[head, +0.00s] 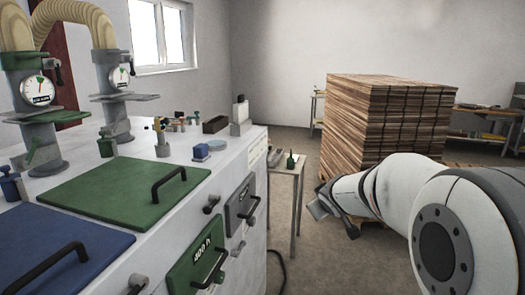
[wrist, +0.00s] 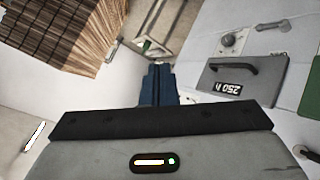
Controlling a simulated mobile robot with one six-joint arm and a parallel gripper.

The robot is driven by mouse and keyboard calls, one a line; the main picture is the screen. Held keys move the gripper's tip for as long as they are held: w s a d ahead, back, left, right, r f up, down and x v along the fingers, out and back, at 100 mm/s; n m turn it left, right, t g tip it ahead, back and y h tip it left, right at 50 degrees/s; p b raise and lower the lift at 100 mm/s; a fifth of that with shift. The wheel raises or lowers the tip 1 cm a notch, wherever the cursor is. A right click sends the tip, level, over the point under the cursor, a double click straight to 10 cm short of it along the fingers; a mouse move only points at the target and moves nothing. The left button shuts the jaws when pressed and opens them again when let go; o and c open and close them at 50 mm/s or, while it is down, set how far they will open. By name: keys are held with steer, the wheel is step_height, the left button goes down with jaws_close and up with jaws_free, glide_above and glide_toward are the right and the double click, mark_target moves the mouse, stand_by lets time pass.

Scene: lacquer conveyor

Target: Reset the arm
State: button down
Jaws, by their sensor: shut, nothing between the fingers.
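My gripper (wrist: 159,68) shows in the wrist view as two dark blue fingers side by side, shut with nothing between them. In the head view my white arm reaches in from the right, and the hand end hangs in the free space between the white machine and the stack of boards. The fingers are not clear in the head view. The gripper touches nothing that I can see.
The white machine (head: 150,245) fills the left, with green lid (head: 120,192), blue lid (head: 50,245) and front drawers, one marked 250 (wrist: 225,80). A tall board stack (head: 385,120) stands behind my arm.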

steer(key=s+a+f+m+g, duration=0.1)
steer(key=s+f+m+g, duration=0.1)
steer(key=s, duration=1.4)
steer(key=s+a+f+m+g+y, duration=0.1)
steer(key=s+f+m+g, duration=0.2)
steer(key=s, duration=1.4)
steer(key=shift+a+m+g, duration=0.2)
steer(key=shift+m+g, duration=0.4)
steer(key=shift+g, duration=0.6)
